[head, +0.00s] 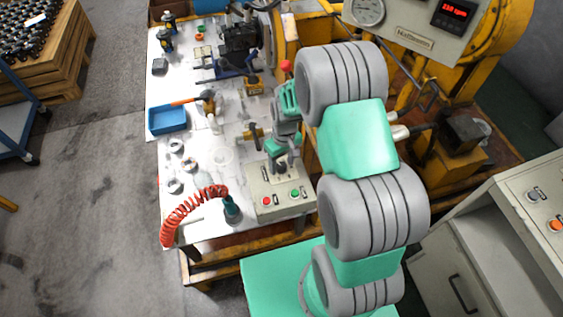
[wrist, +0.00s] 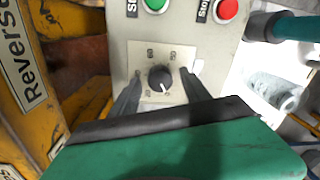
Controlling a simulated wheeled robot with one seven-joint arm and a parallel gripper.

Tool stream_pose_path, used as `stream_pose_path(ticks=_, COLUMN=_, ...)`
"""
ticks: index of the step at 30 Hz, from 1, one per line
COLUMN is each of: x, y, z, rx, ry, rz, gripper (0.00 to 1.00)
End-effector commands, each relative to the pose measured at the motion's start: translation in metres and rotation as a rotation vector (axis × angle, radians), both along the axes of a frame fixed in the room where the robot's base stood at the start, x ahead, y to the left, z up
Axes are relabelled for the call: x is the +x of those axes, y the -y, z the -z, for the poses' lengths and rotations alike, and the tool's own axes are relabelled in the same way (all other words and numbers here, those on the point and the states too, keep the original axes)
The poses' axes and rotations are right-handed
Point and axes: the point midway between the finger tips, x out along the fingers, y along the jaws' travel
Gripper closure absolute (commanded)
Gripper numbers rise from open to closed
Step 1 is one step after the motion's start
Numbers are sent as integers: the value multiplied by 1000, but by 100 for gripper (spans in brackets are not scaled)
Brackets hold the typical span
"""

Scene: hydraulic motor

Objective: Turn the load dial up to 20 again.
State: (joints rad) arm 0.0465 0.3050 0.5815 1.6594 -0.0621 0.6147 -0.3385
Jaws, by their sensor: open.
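The load dial is a round black knob (wrist: 160,78) with a white pointer mark, on a square scale plate (wrist: 158,60) on the pale control box. In the wrist view my gripper (wrist: 158,80) is open, with one finger on each side of the knob. I cannot tell whether the fingers touch it. The pointer is toward the lower part of the scale in that view; the exact reading is too small to tell. In the head view my gripper (head: 280,162) is over the control box (head: 277,191), and the dial is mostly hidden under it.
The box has a green button (wrist: 155,4) and a red button (wrist: 228,10) beside the dial. A teal-handled tool with a red coiled hose (head: 195,207) stands left of the box. A blue tray (head: 167,119) and several metal parts lie on the white bench. A red display (head: 454,10) is at upper right.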

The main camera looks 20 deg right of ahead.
Motion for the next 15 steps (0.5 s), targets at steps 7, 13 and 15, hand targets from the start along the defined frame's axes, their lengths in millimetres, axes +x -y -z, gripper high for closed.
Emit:
stream_pose_path(ticks=7, x=0, y=0, z=0, rx=0, ry=0, rz=0, gripper=64)
stream_pose_path(ticks=13, x=0, y=0, z=0, rx=0, ry=0, rz=1, gripper=80)
stream_pose_path(ticks=15, x=0, y=0, z=-1, rx=0, ry=0, rz=1, gripper=86)
